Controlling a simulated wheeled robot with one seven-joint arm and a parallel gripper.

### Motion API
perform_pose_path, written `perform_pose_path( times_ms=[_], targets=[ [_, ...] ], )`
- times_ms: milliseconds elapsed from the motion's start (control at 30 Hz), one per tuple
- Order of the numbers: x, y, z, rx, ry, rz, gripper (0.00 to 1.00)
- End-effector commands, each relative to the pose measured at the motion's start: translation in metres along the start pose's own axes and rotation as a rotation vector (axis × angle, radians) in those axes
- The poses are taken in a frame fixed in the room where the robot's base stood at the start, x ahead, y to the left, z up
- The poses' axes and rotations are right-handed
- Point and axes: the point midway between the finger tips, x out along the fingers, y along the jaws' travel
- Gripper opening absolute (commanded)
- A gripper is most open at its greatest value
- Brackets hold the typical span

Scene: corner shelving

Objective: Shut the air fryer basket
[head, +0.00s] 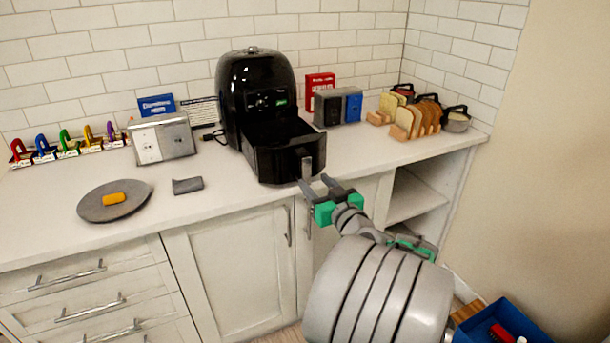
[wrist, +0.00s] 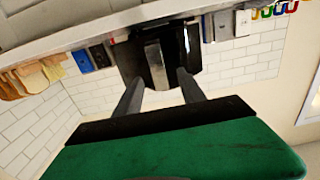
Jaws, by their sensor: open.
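The black air fryer (head: 256,92) stands on the counter against the tiled wall. Its basket (head: 288,158) is pulled out toward the counter's front edge, with a grey handle (head: 307,168) on its front. My gripper (head: 318,184) is open, just in front of and slightly below the handle. In the wrist view, which is turned over, the two dark fingers (wrist: 158,82) point at the basket front, with the grey handle (wrist: 155,62) between their tips. I cannot tell whether they touch it.
A grey plate (head: 114,200) with an orange item and a small grey block (head: 187,185) lie to the left. Black and blue boxes (head: 338,106) and bread racks (head: 410,118) stand to the right. A blue bin (head: 500,322) is on the floor.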

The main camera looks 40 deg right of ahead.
Motion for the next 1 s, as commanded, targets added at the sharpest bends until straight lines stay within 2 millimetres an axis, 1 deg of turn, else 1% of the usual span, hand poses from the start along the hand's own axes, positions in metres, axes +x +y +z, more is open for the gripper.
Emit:
perform_pose_path(
  times_ms=[33, 67, 167, 300, 400, 500, 767, 1000],
  targets=[
    [0.001, 0.005, -0.003, 0.0, 0.014, 0.009, 0.47],
    [0.003, 0.006, -0.004, 0.0, 0.018, 0.011, 0.47],
    [0.019, 0.003, -0.006, 0.0, 0.017, 0.005, 0.47],
    [0.048, 0.003, -0.006, 0.0, 0.015, 0.005, 0.47],
    [0.064, 0.003, -0.005, 0.002, 0.014, 0.006, 0.47],
    [0.073, 0.004, -0.005, 0.001, 0.015, 0.008, 0.47],
    [0.076, 0.004, -0.004, 0.001, 0.015, 0.009, 0.47],
    [0.075, 0.004, -0.004, 0.001, 0.014, 0.009, 0.28]
  ],
)
